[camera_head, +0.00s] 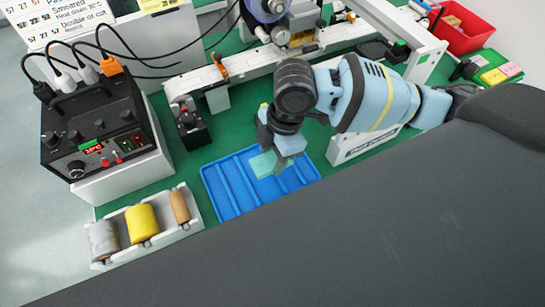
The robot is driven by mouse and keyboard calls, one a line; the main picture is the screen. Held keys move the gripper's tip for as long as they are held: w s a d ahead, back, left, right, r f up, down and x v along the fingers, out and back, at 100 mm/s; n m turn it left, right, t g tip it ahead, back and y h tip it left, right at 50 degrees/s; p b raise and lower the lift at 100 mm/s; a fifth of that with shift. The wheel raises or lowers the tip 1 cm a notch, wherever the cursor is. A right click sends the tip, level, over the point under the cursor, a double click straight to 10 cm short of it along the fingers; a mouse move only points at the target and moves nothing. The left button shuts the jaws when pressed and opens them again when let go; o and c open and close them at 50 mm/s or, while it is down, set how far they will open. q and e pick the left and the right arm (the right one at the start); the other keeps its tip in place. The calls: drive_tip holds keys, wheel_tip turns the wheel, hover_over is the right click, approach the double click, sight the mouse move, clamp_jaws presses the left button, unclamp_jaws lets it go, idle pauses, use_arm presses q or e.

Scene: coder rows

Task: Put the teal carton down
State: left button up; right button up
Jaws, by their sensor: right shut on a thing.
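My right gripper (275,157) points down over the blue tray (222,192) in the middle of the head view. It is shut on the teal carton (264,164), whose left part shows beside the fingers. I cannot tell whether the carton touches the tray floor. The tray is ribbed and otherwise looks empty. The gripper and wrist hide part of the carton and the tray's upper right. My left gripper is not in view.
A black control box (97,130) with cables stands at the left. A white holder (180,232) with grey, yellow and tan rolls lies at the lower left. A conveyor (245,67) runs behind the tray. A red bin (462,38) is at the upper right.

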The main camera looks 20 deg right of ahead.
sight(274, 155)
drive_tip(key=shift+w+d+f, duration=0.15)
drive_tip(key=shift+w+f, duration=0.1)
drive_tip(key=shift+w, duration=0.2)
wheel_tip(274, 155, down, 3)
drive_tip(key=shift+r, duration=0.2)
drive_tip(key=shift+f, duration=0.25)
drive_tip(key=shift+f, duration=0.1)
drive_tip(key=o, duration=0.7)
drive_tip(key=r, duration=0.4)
drive_tip(key=d+r, duration=0.1)
drive_tip(key=r, duration=0.3)
drive_tip(key=d+r+p, duration=0.1)
drive_tip(key=r, duration=0.3)
drive_tip(key=shift+d, duration=0.2)
drive_tip(key=shift+o, duration=0.6)
